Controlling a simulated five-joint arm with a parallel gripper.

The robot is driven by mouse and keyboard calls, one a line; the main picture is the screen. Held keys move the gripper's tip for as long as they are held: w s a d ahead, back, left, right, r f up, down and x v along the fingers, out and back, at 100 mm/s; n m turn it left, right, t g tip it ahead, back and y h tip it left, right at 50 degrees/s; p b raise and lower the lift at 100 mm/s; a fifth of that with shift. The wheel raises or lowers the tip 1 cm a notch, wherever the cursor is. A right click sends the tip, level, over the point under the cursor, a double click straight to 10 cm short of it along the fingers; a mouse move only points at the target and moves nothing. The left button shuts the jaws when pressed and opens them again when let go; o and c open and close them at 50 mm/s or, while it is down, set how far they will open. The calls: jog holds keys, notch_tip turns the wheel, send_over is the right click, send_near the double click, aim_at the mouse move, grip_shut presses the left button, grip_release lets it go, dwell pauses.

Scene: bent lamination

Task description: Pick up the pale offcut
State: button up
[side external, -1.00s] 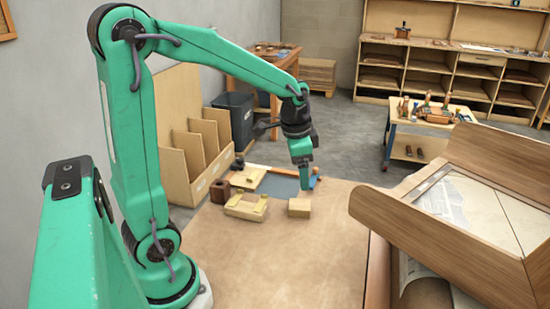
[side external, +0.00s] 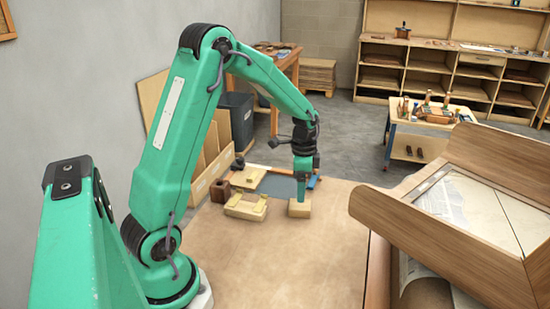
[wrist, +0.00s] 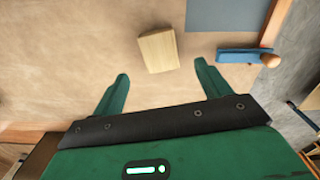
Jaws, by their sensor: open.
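The pale offcut is a small light wooden block (side external: 299,209) lying on the tan table top. In the wrist view the offcut (wrist: 158,51) lies beyond the fingertips, roughly centred across the gap between them and slightly turned. My gripper (side external: 302,198) points down and its tips overlap the top of the offcut in the side view. In the wrist view my gripper (wrist: 161,70) shows two green fingers spread wide apart, with nothing held. I cannot tell exactly how high the tips are above the table.
A pale wooden form (side external: 246,206) and a dark brown block (side external: 220,191) stand left of the offcut. A grey mat (wrist: 225,14) and a blue tool with a wooden knob (wrist: 245,56) lie nearby. The table front (side external: 290,265) is clear.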

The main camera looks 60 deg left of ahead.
aim_at(300, 208)
jog(key=shift+f, duration=1.15)
jog(key=shift+s+a+f, duration=0.1)
jog(key=shift+f, duration=2.5)
jog(key=c, duration=1.1)
